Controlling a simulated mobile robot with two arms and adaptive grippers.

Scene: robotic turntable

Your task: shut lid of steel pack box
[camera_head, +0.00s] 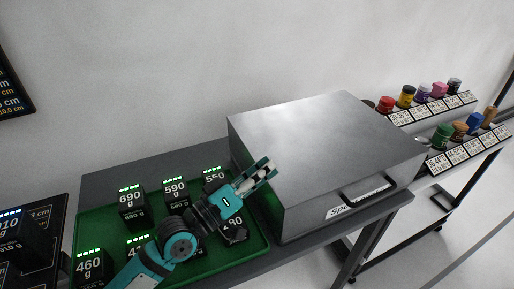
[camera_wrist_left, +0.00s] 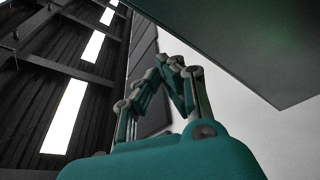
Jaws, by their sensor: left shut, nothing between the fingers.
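The steel pack box (camera_head: 300,190) stands on the dark table at the centre of the head view. Its lid (camera_head: 325,130) lies flat over the top, and a dark handle (camera_head: 366,190) is on the front side. From this angle I cannot tell if a thin gap is left under the lid. My left gripper (camera_head: 267,168) is beside the box's left wall, shut and empty. In the left wrist view the fingers (camera_wrist_left: 170,65) meet at their tips, below a dark flat surface at upper right. My right gripper is not in view.
A green tray (camera_head: 262,243) left of the box holds several black weight blocks, including the 690 g one (camera_head: 131,204), under my left arm. A rack (camera_head: 455,150) with several coloured jars stands to the right. A dark panel (camera_head: 14,85) hangs at upper left.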

